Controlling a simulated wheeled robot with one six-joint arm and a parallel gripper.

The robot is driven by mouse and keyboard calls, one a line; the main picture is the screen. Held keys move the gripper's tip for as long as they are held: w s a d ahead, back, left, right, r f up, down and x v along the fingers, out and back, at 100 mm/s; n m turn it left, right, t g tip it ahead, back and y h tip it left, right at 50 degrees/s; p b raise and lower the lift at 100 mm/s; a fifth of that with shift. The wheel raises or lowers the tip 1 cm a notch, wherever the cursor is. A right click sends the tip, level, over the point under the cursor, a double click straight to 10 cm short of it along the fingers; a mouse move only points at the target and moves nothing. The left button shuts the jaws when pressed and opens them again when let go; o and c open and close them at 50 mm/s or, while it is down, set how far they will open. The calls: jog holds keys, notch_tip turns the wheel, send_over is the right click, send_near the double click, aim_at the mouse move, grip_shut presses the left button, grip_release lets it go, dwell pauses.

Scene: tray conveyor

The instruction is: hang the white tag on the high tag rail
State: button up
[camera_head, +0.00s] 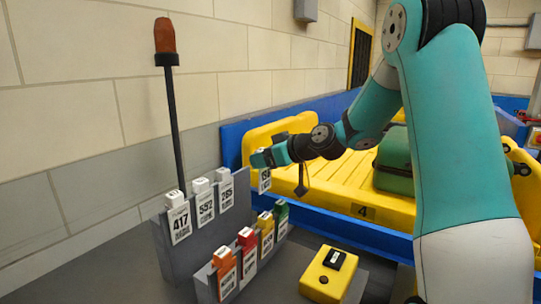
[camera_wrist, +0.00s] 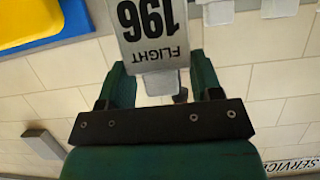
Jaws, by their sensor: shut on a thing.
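My gripper (camera_head: 262,158) is shut on the white tag (camera_head: 265,180), just right of the high rail's right end. In the wrist view the white tag (camera_wrist: 150,28) reads "FLIGHT 196" upside down, and its white top is between my two green fingers (camera_wrist: 158,80). The high tag rail (camera_head: 196,255) is the taller grey rail at the back. White tags 417 (camera_head: 180,222), 552 (camera_head: 204,205) and 285 (camera_head: 225,192) hang on it from left to right. Whether the held tag touches the rail cannot be told.
A lower rail (camera_head: 206,288) in front holds orange, red, yellow and green tags. A lamp post (camera_head: 172,110) rises behind the high rail. A yellow button box (camera_head: 328,275) stands front right. The yellow conveyor (camera_head: 330,205) carries a green case (camera_head: 393,165).

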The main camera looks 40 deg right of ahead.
jog(key=p, duration=0.4)
send_over(245, 168)
jog(key=s+a, duration=0.1)
jog(key=s, duration=0.1)
notch_tip(245, 168, down, 4)
jog(key=b, duration=0.4)
jog(key=shift+s+a+b, duration=0.1)
jog(key=shift+s+b, duration=0.05)
jog(key=shift+b, duration=0.2)
jog(key=shift+s+f, duration=0.1)
jog(key=shift+f, duration=0.2)
jog(key=o, duration=1)
jog(key=shift+a, duration=0.1)
jog(key=b+v, duration=0.1)
jog(key=v, duration=0.5)
jog(key=b+v, duration=0.1)
jog(key=v, duration=0.5)
jog(key=b+v, duration=0.1)
jog(key=v, duration=0.4)
jog(key=shift+d+r, duration=0.4)
jog(key=shift+r, duration=0.15)
